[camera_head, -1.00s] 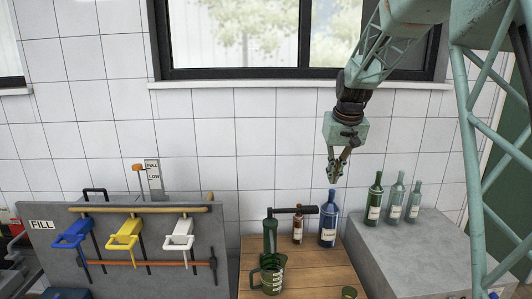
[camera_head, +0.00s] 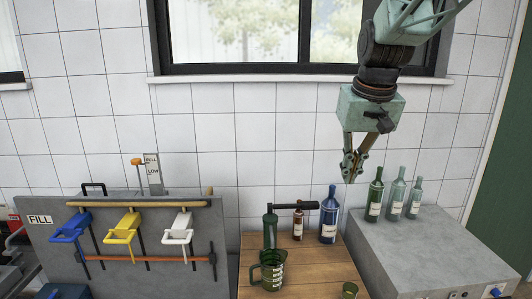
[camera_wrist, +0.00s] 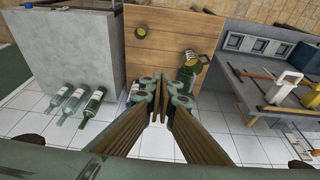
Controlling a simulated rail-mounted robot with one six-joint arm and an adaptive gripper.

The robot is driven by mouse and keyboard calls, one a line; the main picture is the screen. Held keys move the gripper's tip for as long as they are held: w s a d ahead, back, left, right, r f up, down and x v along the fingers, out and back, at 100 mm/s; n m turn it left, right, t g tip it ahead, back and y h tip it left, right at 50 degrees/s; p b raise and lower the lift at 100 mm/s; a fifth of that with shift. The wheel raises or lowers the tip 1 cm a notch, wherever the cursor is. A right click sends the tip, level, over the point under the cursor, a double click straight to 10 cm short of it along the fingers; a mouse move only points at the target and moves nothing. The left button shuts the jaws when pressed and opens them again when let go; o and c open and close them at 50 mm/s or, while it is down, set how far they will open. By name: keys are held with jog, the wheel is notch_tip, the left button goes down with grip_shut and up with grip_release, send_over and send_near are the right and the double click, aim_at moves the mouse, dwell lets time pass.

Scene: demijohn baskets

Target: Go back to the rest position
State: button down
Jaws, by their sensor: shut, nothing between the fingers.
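My gripper (camera_head: 352,168) hangs in the air in front of the tiled wall, pointing down, above and to the right of the blue bottle (camera_head: 328,215). Its fingers are shut with nothing between them. In the wrist view the gripper (camera_wrist: 160,112) also shows closed, with the fingers together and empty. The wooden table (camera_head: 270,242) stands below it, and its top shows in the wrist view (camera_wrist: 158,45).
Several bottles stand on the grey block (camera_head: 430,245). A grey panel (camera_head: 150,275) carries blue, yellow and white handles. The space around the gripper is clear.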

jog(key=s+f+b, duration=0.2)
jog(key=s+f, duration=0.1)
jog(key=s, duration=1.7)
jog(key=s+a+f+b, duration=0.1)
jog(key=s+f+b, duration=0.1)
jog(key=s, duration=1.8)
jog(key=shift+f+b, duration=0.4)
jog(key=shift+f, duration=0.45)
